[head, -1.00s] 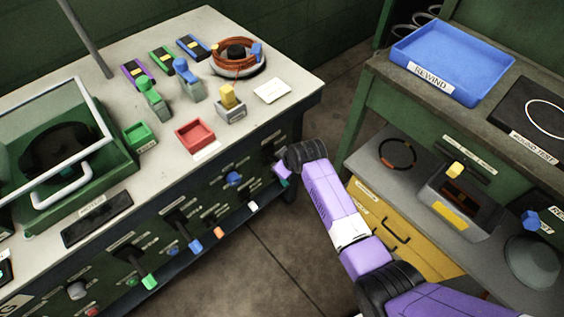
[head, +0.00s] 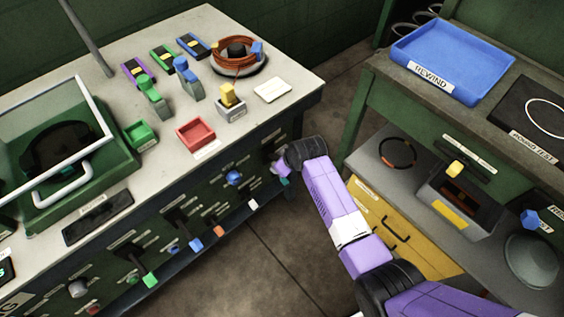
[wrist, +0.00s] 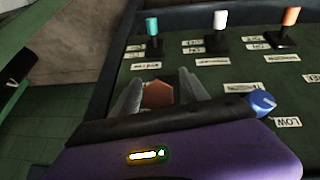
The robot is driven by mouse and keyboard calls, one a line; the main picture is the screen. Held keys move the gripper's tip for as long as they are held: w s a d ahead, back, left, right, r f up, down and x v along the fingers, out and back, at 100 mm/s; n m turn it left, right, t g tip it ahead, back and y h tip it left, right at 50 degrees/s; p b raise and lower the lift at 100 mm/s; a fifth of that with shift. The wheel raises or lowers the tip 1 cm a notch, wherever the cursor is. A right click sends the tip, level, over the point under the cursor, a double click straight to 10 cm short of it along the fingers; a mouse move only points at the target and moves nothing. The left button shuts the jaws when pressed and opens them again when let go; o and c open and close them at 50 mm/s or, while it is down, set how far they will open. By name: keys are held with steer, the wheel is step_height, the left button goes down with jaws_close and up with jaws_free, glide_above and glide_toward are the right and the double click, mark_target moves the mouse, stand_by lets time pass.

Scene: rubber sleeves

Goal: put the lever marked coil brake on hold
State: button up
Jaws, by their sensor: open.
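Several levers with coloured tips stick out from the dark green front panel (head: 160,222) of the left bench: teal (head: 285,182), white (head: 253,205), orange (head: 220,231), blue (head: 195,244) and green (head: 149,280). Their labels are too small or blurred to read, so I cannot tell which is coil brake. My gripper (head: 277,167) is at the panel's right end, just above the teal lever. In the wrist view my gripper (wrist: 160,88) is open, with an orange-brown hexagonal piece (wrist: 158,94) showing between its fingers. The teal (wrist: 152,27), white (wrist: 220,22) and orange (wrist: 290,17) levers stand beyond it.
A blue knob (head: 234,178) is on the panel; it shows close to my gripper in the wrist view (wrist: 262,102). The bench top (head: 285,68) holds a red tray (head: 195,133) and a wire coil (head: 238,58). A second bench stands right, across open floor (head: 290,255).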

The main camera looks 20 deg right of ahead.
steer(key=p+v, duration=0.1)
steer(key=v, duration=0.6)
steer(key=shift+r, duration=0.2)
steer(key=shift+s, duration=0.1)
stand_by(0.6)
